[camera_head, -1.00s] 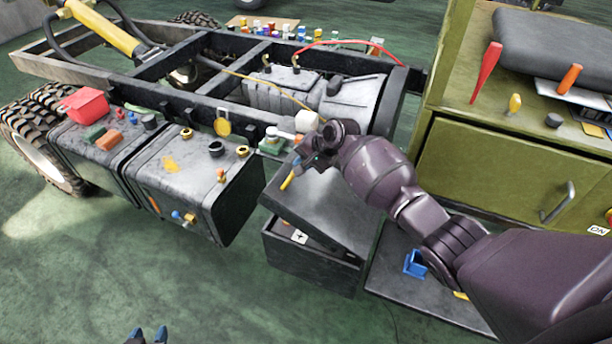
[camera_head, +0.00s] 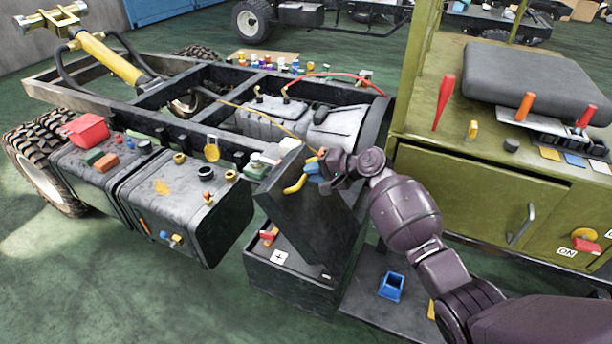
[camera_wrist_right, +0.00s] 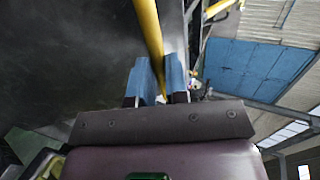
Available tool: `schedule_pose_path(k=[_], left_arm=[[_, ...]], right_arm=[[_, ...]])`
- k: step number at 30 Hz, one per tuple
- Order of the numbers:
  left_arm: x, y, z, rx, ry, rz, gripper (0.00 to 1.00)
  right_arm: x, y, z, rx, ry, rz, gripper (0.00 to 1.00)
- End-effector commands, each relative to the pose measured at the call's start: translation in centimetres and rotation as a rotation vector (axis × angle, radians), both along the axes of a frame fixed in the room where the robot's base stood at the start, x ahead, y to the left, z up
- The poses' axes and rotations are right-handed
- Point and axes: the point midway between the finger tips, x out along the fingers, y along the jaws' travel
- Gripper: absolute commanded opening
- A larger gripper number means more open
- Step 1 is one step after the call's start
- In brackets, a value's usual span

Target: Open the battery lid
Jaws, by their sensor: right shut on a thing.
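The battery lid (camera_head: 318,212) is a dark panel, tilted up steeply above the dark battery box (camera_head: 290,283) in the head view. Under its raised edge the box shows a red terminal (camera_head: 268,237) and a white plus label. My right gripper (camera_head: 312,172) is shut on the lid's yellow handle (camera_head: 294,186) at the upper edge. In the right wrist view the blue fingertips (camera_wrist_right: 162,80) sit on both sides of the yellow bar (camera_wrist_right: 149,30), with the dark lid beside it. My left gripper is not in view.
The olive cabinet (camera_head: 470,190) stands close behind my right arm. The grey tank (camera_head: 190,205) lies to the left. Green floor in front is clear.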

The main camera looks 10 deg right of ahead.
Motion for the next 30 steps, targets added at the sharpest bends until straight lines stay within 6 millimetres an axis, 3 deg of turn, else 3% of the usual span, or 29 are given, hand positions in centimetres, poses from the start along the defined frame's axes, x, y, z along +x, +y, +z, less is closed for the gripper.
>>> schedule_pose_path(k=[8, 21, 30], left_arm=[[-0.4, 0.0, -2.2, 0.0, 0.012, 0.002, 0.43], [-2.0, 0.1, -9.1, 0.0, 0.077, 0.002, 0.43], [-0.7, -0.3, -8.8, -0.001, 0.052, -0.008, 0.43]], right_arm=[[-4.0, -6.0, 1.8, 0.21, -0.142, -0.005, 0.0], [-10.0, -14.9, 1.7, 0.505, -0.335, -0.005, 0.0], [-12.1, -17.9, 1.3, 0.525, -0.353, -0.001, 0.0]])
